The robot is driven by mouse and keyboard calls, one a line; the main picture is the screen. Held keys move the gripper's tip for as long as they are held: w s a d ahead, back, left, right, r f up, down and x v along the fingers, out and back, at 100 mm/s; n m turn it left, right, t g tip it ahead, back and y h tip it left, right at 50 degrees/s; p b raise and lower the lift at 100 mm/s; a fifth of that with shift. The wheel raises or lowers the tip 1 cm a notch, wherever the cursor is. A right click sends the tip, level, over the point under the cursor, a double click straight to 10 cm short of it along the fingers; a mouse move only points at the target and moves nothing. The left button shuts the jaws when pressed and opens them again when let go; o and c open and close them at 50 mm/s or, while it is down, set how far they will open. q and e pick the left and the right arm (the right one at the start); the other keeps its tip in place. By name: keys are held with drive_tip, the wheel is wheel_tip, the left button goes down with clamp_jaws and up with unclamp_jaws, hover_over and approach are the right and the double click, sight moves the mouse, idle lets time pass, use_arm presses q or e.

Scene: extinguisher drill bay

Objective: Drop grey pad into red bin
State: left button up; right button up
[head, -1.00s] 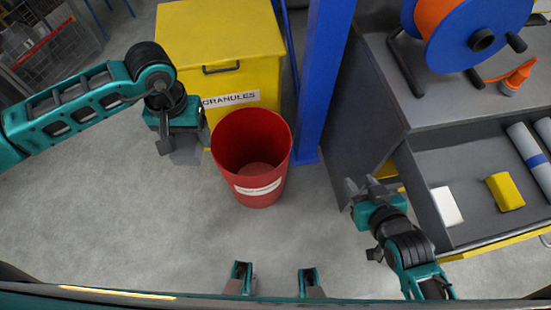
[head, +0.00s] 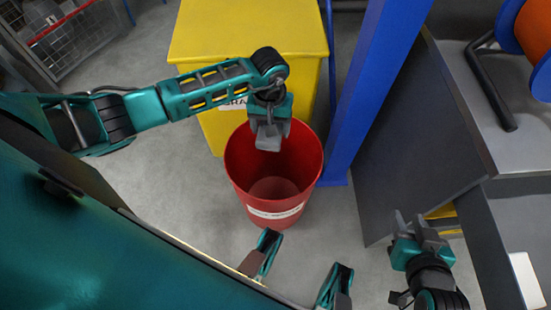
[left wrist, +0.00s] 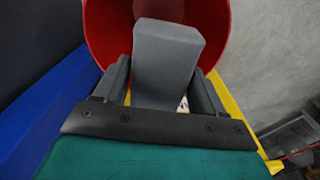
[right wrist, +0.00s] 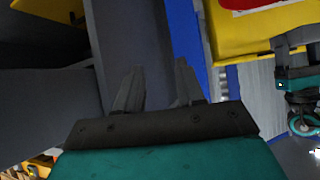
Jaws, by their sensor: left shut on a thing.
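The red bin (head: 306,165) stands upright on the floor near the middle of the head view, with its mouth open upward. My left gripper (head: 270,126) is shut on the grey pad (head: 268,140) and holds it over the far part of the bin's mouth. In the left wrist view the pad (left wrist: 166,58) sits between the two fingers, with the red bin (left wrist: 108,32) behind it. My right gripper (head: 418,230) is empty, right of the bin and apart from it. Its fingers stand apart in the right wrist view (right wrist: 157,88).
A yellow granules box (head: 250,35) stands right behind the bin. A blue post (head: 372,90) rises at the bin's right. A grey cabinet (head: 415,150) with an open drawer and a white block (head: 526,278) is at the right. Bare floor lies left of the bin.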

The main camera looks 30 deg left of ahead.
use_arm(q)
wheel_tip(320, 180, down, 14)
drive_tip(key=n+b, duration=0.1)
drive_tip(key=b, duration=0.6)
drive_tip(key=shift+s+a+b, duration=0.2)
drive_tip(key=shift+a+b, duration=0.15)
drive_tip(key=o, duration=0.7)
drive_tip(key=shift+r, duration=0.1)
drive_tip(key=o, duration=0.4)
use_arm(e)
drive_tip(key=shift+y, duration=0.4)
drive_tip(key=shift+w+a+f, duration=0.25)
drive_tip(key=shift+a+f, duration=0.1)
drive_tip(key=shift+f, duration=0.45)
drive_tip(key=shift+w+a+f, duration=0.2)
drive_tip(key=shift+a+f, duration=0.1)
drive_tip(key=shift+f, duration=0.55)
drive_tip(key=shift+w+a+f, duration=0.25)
drive_tip(key=shift+a+f, duration=0.1)
drive_tip(key=shift+f, duration=0.45)
use_arm(q)
wheel_tip(320, 180, up, 12)
drive_tip(key=p, duration=0.4)
drive_tip(key=shift+r, duration=0.45)
use_arm(e)
drive_tip(key=shift+s+d+r+h, duration=0.3)
drive_tip(key=shift+s+d+r, duration=0.1)
drive_tip(key=shift+d+r, duration=0.35)
drive_tip(key=shift+a, duration=0.1)
